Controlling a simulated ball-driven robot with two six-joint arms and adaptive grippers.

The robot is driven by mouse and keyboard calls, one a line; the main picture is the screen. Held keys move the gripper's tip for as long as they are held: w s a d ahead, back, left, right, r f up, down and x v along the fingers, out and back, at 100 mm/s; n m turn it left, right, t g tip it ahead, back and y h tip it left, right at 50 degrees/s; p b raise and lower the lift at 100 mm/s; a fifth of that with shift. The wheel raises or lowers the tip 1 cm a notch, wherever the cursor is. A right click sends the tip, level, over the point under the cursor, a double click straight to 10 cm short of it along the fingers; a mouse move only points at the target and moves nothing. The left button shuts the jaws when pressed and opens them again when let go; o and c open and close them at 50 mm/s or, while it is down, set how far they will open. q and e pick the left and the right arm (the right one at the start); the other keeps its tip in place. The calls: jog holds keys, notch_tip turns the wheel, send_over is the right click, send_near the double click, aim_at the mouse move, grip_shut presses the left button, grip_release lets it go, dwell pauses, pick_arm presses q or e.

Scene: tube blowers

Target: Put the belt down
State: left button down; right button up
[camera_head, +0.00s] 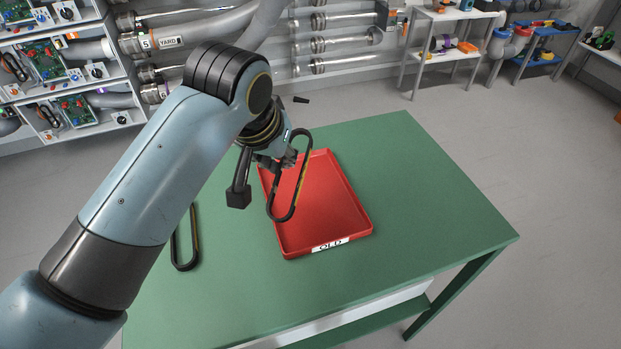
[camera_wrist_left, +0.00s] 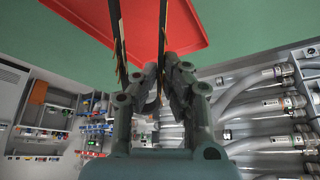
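A black belt loop (camera_head: 303,176) with a yellow mark hangs from my left gripper (camera_head: 284,160), over the red tray (camera_head: 335,200) labelled OLD. In the left wrist view, the fingers of the left gripper (camera_wrist_left: 160,80) are closed in on the belt (camera_wrist_left: 162,38), and its two dark strands stretch away across the red tray (camera_wrist_left: 192,22). The belt looks clear of the tray floor, but the exact gap cannot be told. A second black belt (camera_head: 184,266) lies on the green table, partly hidden behind my left arm. My right gripper is not in view.
The green table (camera_head: 430,215) is bare to the right of the tray. Shelves with circuit boards (camera_head: 50,65) and a wall of clear and grey tubes (camera_head: 335,45) stand behind. White shelving (camera_head: 445,50) and a blue stand (camera_head: 545,45) are at the back right.

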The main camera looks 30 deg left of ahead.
pick_arm(q)
jog(key=s+a+n+g+p, duration=0.4)
jog(key=s+n+g+p, duration=0.1)
jog(key=s+n, duration=0.1)
jog(key=n+h+b, duration=0.1)
send_over(310, 197)
jog(key=a, duration=0.2)
jog(key=f, duration=0.4)
jog(key=s+f, duration=0.1)
jog(key=f, duration=0.1)
jog(key=shift+a+f, duration=0.15)
jog(key=shift+f, duration=0.15)
notch_tip(310, 197, down, 4)
jog(key=shift+w+f+b, duration=0.1)
jog(key=shift+b, duration=0.2)
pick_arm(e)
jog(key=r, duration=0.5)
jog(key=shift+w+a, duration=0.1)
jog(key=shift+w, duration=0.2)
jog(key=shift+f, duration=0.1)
pick_arm(q)
jog(key=c, duration=1.5)
grip_release()
